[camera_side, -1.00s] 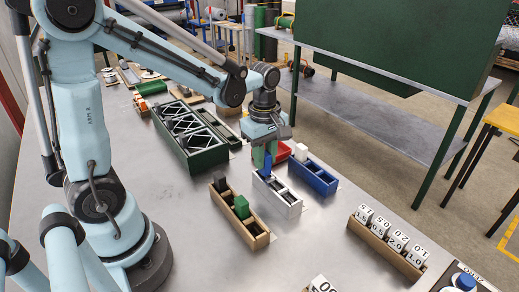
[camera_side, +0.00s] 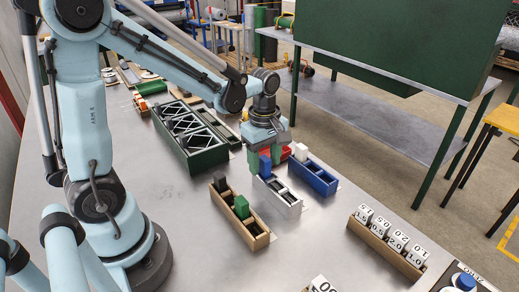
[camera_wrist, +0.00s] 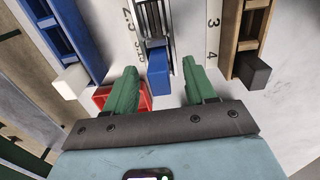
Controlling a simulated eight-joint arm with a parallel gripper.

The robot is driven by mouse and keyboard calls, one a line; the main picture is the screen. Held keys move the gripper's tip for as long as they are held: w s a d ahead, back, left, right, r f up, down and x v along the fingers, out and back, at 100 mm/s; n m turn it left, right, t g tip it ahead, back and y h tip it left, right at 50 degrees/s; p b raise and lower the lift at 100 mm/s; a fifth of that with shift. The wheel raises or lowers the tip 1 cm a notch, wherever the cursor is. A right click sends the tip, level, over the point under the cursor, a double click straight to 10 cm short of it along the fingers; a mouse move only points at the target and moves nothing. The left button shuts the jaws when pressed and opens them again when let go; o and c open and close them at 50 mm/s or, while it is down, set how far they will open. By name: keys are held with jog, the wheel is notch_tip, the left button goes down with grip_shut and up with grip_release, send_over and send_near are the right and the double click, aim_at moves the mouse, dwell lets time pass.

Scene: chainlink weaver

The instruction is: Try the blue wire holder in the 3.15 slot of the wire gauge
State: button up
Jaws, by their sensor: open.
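The white wire gauge (camera_side: 286,203) lies on the bench, its number labels partly readable in the wrist view (camera_wrist: 210,30). The blue wire holder (camera_side: 265,167) stands at the gauge's far-left end. In the wrist view the holder (camera_wrist: 158,76) sits at the near end of the gauge's metal channel, beside a label that seems to read 3.15. My gripper (camera_side: 264,158) is open, its two green fingers on either side of the holder. The wrist view shows a gap between each finger and the holder. The holder's lower end and its depth in the slot are hidden.
A blue gauge (camera_side: 316,180) with a white block stands close to the right. A wooden gauge (camera_side: 257,236) with dark and green blocks stands in front. A red tray (camera_wrist: 102,98) lies behind. A green rack (camera_side: 192,158) stands at left.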

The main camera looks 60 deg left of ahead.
jog(key=shift+r, duration=0.1)
notch_tip(320, 180, up, 12)
dwell(0.6)
jog(key=shift+s, duration=0.15)
jog(key=s+d+f+m+t, duration=0.1)
jog(key=s+f+m+t, duration=0.1)
jog(key=m, duration=0.7)
jog(key=s+d+f+m+t, duration=0.2)
jog(key=m+t, duration=0.3)
jog(key=m, duration=0.4)
jog(key=shift+s+d+f, duration=0.15)
jog(key=shift+s+d, duration=0.1)
jog(key=shift+s, duration=0.35)
